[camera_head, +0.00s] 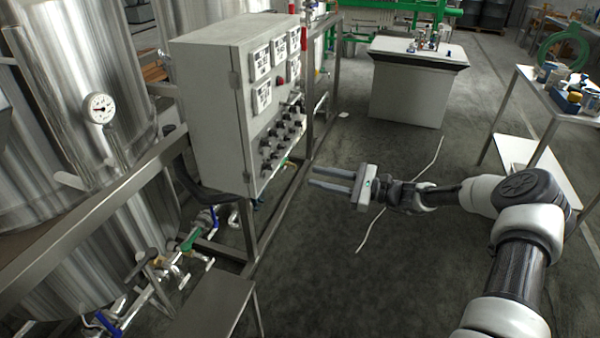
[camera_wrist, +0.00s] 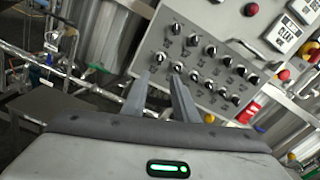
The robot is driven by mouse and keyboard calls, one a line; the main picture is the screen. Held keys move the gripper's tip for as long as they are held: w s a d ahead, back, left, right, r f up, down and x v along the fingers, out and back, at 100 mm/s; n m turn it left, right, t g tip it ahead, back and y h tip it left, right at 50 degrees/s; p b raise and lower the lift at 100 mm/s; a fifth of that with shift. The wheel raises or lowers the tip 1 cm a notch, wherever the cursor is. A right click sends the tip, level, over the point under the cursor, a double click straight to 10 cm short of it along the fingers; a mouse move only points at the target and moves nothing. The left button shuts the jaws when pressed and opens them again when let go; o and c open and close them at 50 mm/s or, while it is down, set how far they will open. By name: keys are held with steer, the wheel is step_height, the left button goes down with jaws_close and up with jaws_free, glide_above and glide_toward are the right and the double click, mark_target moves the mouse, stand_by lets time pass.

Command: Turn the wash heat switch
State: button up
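A grey control cabinet (camera_head: 212,110) stands left of centre in the head view. Its front face carries rows of black rotary switches (camera_head: 274,146), which also show in the wrist view on the panel (camera_wrist: 155,45), such as one black switch (camera_wrist: 192,41). The labels are too small to read, so I cannot tell which is the wash heat switch. My gripper (camera_head: 312,176) is to the right of the panel, apart from it, with its fingers pointing towards it. In the wrist view, the two fingers (camera_wrist: 159,82) are apart with nothing between them.
A steel tank (camera_head: 75,70) with a dial gauge and a metal frame (camera_head: 110,200) stand left. A white counter (camera_head: 408,92) is behind, a table (camera_head: 535,95) at right. Floor around my gripper is mostly clear.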

steer(key=v, duration=0.3)
steer(key=shift+s+d, duration=0.15)
steer(key=shift+d, duration=0.15)
steer(key=s+a+r+n+g+h, duration=0.4)
steer(key=s+a+n+g, duration=0.3)
steer(key=s+a, duration=0.25)
steer(key=s+a+r+n+h, duration=0.2)
steer(key=s+r+n+h, duration=0.45)
steer(key=s, duration=0.45)
steer(key=s+d+r+n+t+h, duration=0.2)
steer(key=s+d+r+t+h, duration=0.1)
steer(key=s+d+r, duration=0.4)
steer(key=s+d+r+n+t+h, duration=0.3)
steer(key=s+d+r+t+h, duration=0.15)
steer(key=s+d, duration=0.4)
step_height(320, 180, up, 15)
steer(key=g+y+p, duration=0.1)
steer(key=p, duration=1.4)
steer(key=shift+a, duration=0.25)
